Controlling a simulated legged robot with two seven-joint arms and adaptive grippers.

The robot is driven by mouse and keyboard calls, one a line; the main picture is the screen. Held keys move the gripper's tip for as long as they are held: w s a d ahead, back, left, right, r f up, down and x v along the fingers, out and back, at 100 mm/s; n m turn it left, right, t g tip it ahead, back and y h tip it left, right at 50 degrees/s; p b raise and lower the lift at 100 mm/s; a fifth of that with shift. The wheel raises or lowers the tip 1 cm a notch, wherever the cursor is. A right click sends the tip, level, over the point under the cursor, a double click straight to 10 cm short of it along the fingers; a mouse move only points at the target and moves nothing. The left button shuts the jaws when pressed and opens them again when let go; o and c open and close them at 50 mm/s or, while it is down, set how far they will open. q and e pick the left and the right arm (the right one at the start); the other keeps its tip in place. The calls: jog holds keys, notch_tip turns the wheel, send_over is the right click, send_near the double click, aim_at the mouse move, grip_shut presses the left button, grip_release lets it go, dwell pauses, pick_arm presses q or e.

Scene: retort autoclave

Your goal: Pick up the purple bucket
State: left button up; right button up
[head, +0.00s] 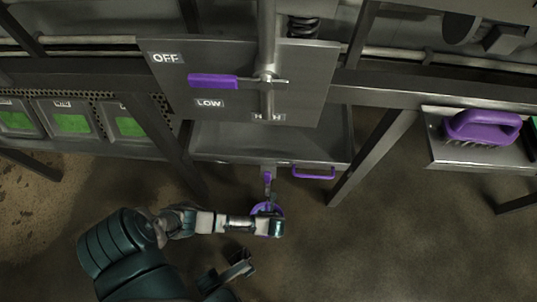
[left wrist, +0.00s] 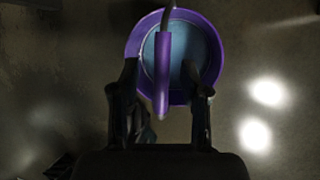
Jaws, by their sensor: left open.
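The purple bucket (head: 265,211) stands on the floor below the metal frame, mostly hidden by my left arm in the head view. In the left wrist view, the bucket (left wrist: 218,45) shows from above, with a purple rim and a blue-grey inside. Its purple handle grip (left wrist: 163,85) crosses the bucket. My left gripper (left wrist: 160,68) is open, with one finger on each side of the grip and visible gaps between. In the head view, the left gripper (head: 271,203) is over the bucket, but its fingers are hard to make out.
A panel (head: 310,70) marked OFF and LOW carries a purple lever handle (head: 213,81). Below it, a metal tray (head: 270,145) has a purple pull handle (head: 313,173). A purple brush (head: 482,127) rests on a shelf at right. The floor at lower right is clear.

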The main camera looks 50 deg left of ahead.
pick_arm(q)
jog(key=shift+d+r, duration=0.15)
jog(key=shift+d, duration=0.15)
grip_shut()
jog(key=shift+a, duration=0.25)
